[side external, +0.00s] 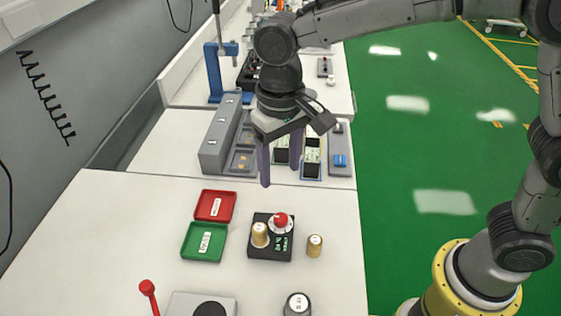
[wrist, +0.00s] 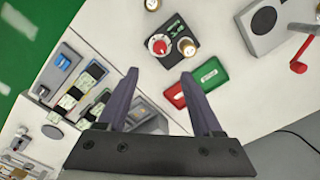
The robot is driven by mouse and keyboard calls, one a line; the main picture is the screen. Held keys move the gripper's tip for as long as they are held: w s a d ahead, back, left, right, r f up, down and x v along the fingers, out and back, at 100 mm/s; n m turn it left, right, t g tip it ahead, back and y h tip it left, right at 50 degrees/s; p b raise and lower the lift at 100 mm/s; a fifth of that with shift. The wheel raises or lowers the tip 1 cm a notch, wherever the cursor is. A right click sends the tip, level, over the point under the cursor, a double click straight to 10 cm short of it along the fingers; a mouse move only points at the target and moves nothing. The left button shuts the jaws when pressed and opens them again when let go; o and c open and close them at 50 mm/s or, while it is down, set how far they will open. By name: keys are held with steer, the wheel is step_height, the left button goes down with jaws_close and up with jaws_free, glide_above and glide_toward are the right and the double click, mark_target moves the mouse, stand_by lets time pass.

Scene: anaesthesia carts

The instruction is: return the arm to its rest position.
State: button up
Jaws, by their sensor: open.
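My gripper (side external: 279,162) is open and empty, held above the white bench with its fingers pointing down. In the wrist view its two fingers (wrist: 161,88) stand apart with nothing between them. In the side view it hangs behind a black block (side external: 257,250) that carries a red-topped dial (side external: 281,222) and a brass cylinder (side external: 260,235). A second brass cylinder (side external: 314,245) stands on the bench just right of the block.
A red tray (side external: 230,206) and a green tray (side external: 219,244) lie left of the block. A grey device with a red lever (side external: 148,288) is at the front. Grey bins (side external: 216,140) and several modules stand behind. The green floor at right is open.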

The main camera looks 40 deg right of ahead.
steer(key=shift+r, duration=0.2)
steer(key=shift+d, duration=0.1)
steer(key=s+d+r+m+t, duration=0.1)
steer(key=s+d+r+t, duration=0.15)
steer(key=d+r, duration=0.4)
steer(key=s+d+r+m+t, duration=0.15)
steer(key=s+d+r, duration=0.25)
steer(key=d, duration=0.5)
steer(key=s+d+f+n, duration=0.1)
steer(key=s+d+f, duration=0.2)
steer(key=s, duration=0.3)
steer(key=s+d+f+n+t, duration=0.1)
steer(key=s+d+f, duration=0.2)
steer(key=s, duration=0.3)
steer(key=shift+f+n+t, duration=0.3)
steer(key=shift+f+n, duration=0.05)
steer(key=shift+f, duration=0.15)
